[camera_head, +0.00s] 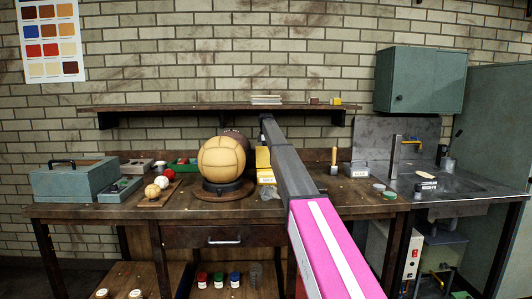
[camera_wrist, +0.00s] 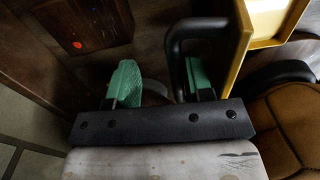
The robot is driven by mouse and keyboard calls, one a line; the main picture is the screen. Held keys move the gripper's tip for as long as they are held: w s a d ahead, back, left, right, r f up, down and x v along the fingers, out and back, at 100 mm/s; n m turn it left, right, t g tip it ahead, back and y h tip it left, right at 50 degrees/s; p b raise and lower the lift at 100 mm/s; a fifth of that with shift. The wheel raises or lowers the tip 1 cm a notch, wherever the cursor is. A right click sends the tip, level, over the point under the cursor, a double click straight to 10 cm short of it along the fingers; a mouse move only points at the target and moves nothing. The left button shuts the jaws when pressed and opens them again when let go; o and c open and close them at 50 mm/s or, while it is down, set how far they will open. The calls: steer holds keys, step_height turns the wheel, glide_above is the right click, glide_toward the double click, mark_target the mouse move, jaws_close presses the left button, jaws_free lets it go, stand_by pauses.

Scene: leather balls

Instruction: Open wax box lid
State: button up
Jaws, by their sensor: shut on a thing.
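The yellow wax box (camera_head: 266,178) sits on the workbench, just right of the ball and partly behind my arm in the head view. A yellow panel, seemingly its lid (camera_head: 262,157), stands raised above it. In the wrist view the yellow box (camera_wrist: 270,18) is at the top right, and the lid (camera_wrist: 236,55) shows nearly edge-on. A dark looped handle (camera_wrist: 174,55) is on the lid's left side. My gripper (camera_wrist: 163,90) has green fingertips on either side of the handle bar and is shut on it. My gripper is hidden behind my arm in the head view.
A tan leather ball (camera_head: 221,160) on a dark round stand is close left of the box; it also shows in the wrist view (camera_wrist: 300,115). A shelf (camera_head: 200,108) runs above. A grey-green toolbox (camera_head: 75,182) stands far left, and a sink (camera_head: 455,180) is at right.

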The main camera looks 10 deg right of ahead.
mark_target(266, 148)
steer(key=shift+s+a+r+t, duration=0.1)
steer(key=shift+s+r+t, duration=0.35)
steer(key=shift+s+t, duration=0.3)
steer(key=shift+s+r+t, duration=0.45)
steer(key=shift+s+t, duration=0.25)
steer(key=shift+t, duration=0.05)
steer(key=s+f, duration=0.4)
steer(key=s, duration=1.1)
steer(key=w+v, duration=0.1)
steer(key=v, duration=1)
steer(key=s+a+f+m, duration=0.1)
steer(key=s+a+f, duration=0.2)
steer(key=s+f, duration=0.5)
steer(key=s, duration=0.3)
steer(key=shift+a+m+g+y, duration=0.3)
steer(key=shift+a+m+g, duration=0.05)
steer(key=shift+m+g, duration=0.05)
steer(key=shift+f, duration=0.15)
steer(key=w+d+r+n+g, duration=0.1)
steer(key=w+d+r+n, duration=0.1)
steer(key=w+r, duration=0.9)
step_height(266, 148, down, 12)
steer(key=w, duration=0.2)
steer(key=shift+w+d+f, duration=0.15)
steer(key=shift+w+f, duration=0.05)
steer(key=shift+w, duration=0.2)
